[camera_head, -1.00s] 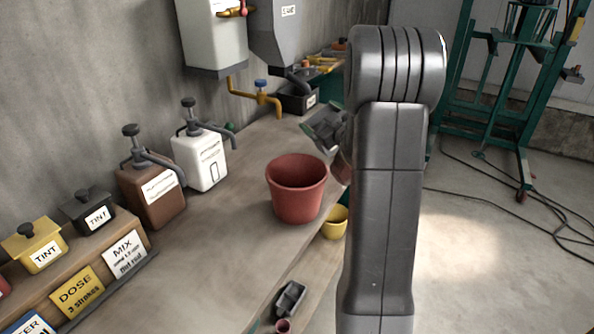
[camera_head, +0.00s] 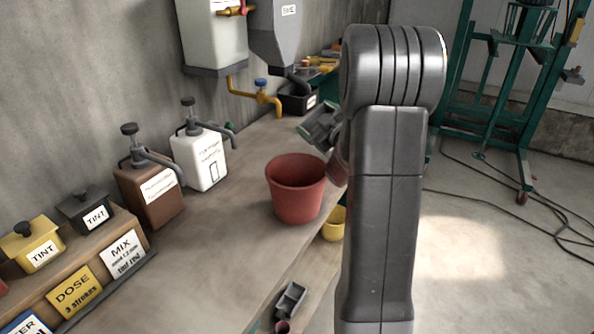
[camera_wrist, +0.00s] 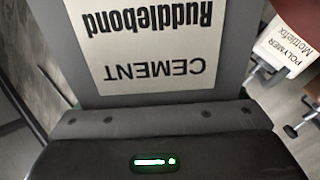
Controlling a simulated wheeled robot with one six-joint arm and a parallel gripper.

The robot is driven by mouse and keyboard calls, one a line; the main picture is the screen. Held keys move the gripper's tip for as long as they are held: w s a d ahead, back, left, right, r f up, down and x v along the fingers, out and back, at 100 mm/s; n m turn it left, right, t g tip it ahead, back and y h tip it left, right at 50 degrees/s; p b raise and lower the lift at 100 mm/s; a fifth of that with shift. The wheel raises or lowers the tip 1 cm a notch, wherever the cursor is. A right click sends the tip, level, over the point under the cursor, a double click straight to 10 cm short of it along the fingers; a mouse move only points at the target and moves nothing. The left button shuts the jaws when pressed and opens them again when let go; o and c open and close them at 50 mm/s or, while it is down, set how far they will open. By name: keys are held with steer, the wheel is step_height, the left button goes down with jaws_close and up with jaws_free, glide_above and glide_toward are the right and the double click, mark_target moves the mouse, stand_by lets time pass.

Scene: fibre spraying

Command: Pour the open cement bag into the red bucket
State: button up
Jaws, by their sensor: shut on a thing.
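The red bucket (camera_head: 297,190) stands upright on the bench, its wide mouth facing up and the inside looking empty where it shows. My gripper (camera_wrist: 160,118) is shut on the grey cement bag (camera_wrist: 225,82), which fills the upper middle of the wrist view. Its pale label reads "CEMENT Ruddlebond" upside down there. The bag's mouth is not visible. In the head view my arm hides most of the gripper and bag; a grey-green part (camera_head: 322,122) at the arm's end shows just behind and right of the bucket, above rim height. No pouring shows.
Brown (camera_head: 149,190) and white (camera_head: 200,157) pump containers stand left of the bucket. A yellow pot (camera_head: 334,223) sits low at the bench's right edge. The bench front of the bucket is clear.

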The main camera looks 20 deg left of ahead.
mark_target(305, 127)
steer(key=shift+s+a+f+n+b, duration=0.25)
steer(key=shift+n+b, duration=0.15)
steer(key=shift+n, duration=0.15)
steer(key=shift+s+a+f+n+b, duration=0.15)
steer(key=shift+s+a+n+b, duration=0.15)
steer(key=shift+n, duration=0.25)
stand_by(0.3)
steer(key=shift+s+f+n+b, duration=0.15)
steer(key=shift+f+n+b, duration=0.35)
steer(key=shift+n, duration=0.4)
steer(key=shift+s+f+n+b, duration=0.35)
steer(key=shift+f+n+b, duration=0.05)
steer(key=shift+n, duration=0.4)
stand_by(0.6)
steer(key=shift+s+a+r+n+p, duration=0.1)
steer(key=shift+a+r+n+p, duration=0.2)
steer(key=shift+n, duration=0.6)
stand_by(0.3)
steer(key=shift+s+d+f+b, duration=0.15)
steer(key=shift+s+b, duration=0.1)
steer(key=shift+b, duration=0.1)
steer(key=s+d+n+b, duration=0.2)
steer(key=s+n+b, duration=0.3)
steer(key=b, duration=0.8)
steer(key=shift+s+f, duration=0.3)
steer(key=shift+s, duration=0.25)
stand_by(2.1)
